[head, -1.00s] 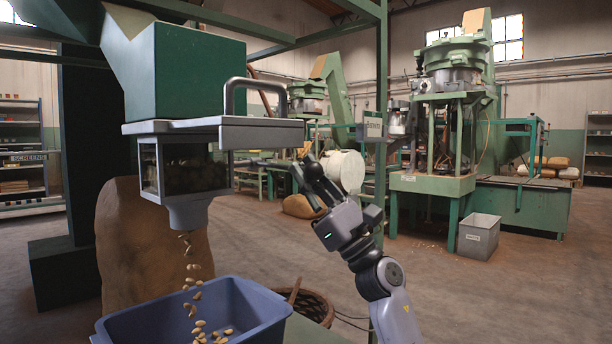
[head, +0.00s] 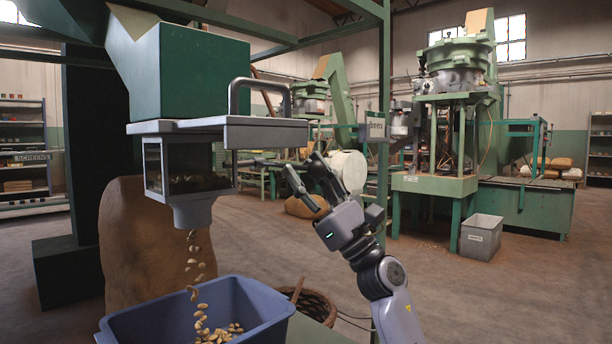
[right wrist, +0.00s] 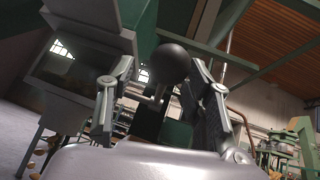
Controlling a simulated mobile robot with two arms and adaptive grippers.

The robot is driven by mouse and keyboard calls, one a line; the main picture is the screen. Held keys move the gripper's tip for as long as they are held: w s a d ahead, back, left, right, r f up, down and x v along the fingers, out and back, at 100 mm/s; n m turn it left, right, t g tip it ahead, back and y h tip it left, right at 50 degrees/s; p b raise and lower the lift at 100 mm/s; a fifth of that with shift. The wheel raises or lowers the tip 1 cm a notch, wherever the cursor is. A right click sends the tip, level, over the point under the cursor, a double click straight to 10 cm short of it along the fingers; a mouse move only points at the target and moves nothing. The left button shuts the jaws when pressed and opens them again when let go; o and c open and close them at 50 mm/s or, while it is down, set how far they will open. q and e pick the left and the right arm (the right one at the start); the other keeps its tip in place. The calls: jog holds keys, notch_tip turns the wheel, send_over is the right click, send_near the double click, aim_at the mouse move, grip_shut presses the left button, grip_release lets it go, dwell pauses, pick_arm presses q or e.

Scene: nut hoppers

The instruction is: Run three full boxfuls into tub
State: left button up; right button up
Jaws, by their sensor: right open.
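The green hopper (head: 200,75) stands above a windowed measuring box (head: 185,168). A low layer of nuts shows behind the box's window. Nuts (head: 198,290) fall from the spout (head: 192,212) into the blue tub (head: 262,312), where a pile lies. A grey slide with a looped handle (head: 258,82) sits across the box's top. A thin lever rod (head: 258,161) reaches right from the box. My right gripper (head: 301,165) is open near the rod's end. In the right wrist view a black ball knob (right wrist: 172,62) shows between its open fingers; contact cannot be told. My left gripper is out of view.
A large sack (head: 140,245) stands behind the tub, and a wicker basket (head: 318,305) sits to its right. A green post (head: 384,130) rises just beyond my right gripper. A grey bin (head: 481,237) and green machines stand farther back.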

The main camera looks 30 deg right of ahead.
jog(key=shift+d+f, duration=0.1)
jog(key=shift+f, duration=0.05)
jog(key=v, duration=1.1)
jog(key=shift+s+f, duration=0.25)
jog(key=shift+f, duration=0.05)
dwell(0.6)
